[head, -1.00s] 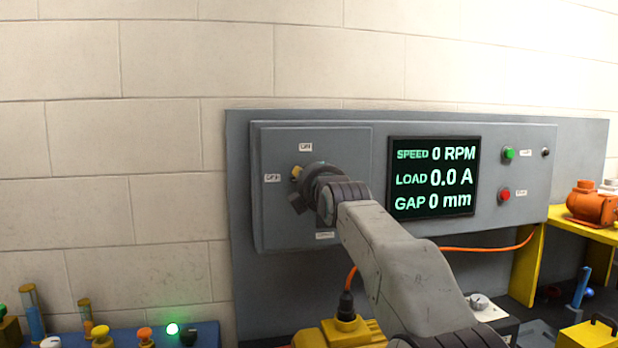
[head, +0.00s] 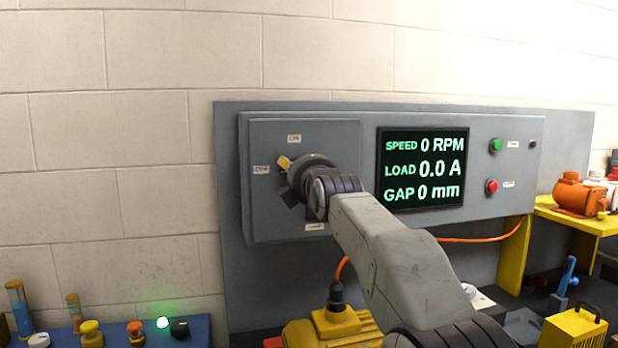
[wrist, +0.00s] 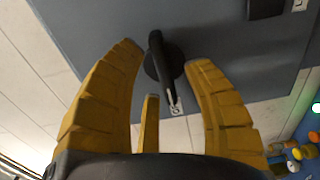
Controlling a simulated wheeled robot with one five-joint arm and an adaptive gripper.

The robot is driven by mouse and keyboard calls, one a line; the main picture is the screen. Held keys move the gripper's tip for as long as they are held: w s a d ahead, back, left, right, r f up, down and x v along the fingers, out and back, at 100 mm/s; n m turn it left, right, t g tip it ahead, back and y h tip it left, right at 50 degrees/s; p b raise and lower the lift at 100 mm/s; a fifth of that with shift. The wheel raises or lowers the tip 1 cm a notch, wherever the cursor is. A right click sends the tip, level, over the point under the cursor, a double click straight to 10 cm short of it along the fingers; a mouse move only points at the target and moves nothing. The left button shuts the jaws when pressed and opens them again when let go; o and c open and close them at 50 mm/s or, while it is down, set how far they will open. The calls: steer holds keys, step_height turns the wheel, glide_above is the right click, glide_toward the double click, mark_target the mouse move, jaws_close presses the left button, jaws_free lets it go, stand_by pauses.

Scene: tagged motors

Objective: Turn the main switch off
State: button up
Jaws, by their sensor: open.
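The main switch (wrist: 163,62) is a black rotary handle on a grey panel in the wrist view. Its light stripe points down toward a small white label (wrist: 176,110). My gripper (wrist: 165,56) is open, with yellow fingers on both sides of the handle and a third finger below it. I cannot tell whether any finger touches it. In the head view my gripper (head: 285,163) is at the switch cabinet (head: 260,212), and the wrist hides the handle. The OFF label (head: 261,170) is left of it and the ON label (head: 294,138) above.
A display (head: 421,168) reads 0 RPM, 0.0 A and 0 mm. Right of it are a green button (head: 495,145) and a red button (head: 491,186). A blue shelf (head: 200,330) with knobs and a lit green lamp (head: 162,322) is at lower left.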

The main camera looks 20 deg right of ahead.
steer(key=s, duration=1)
steer(key=shift+s, duration=0.25)
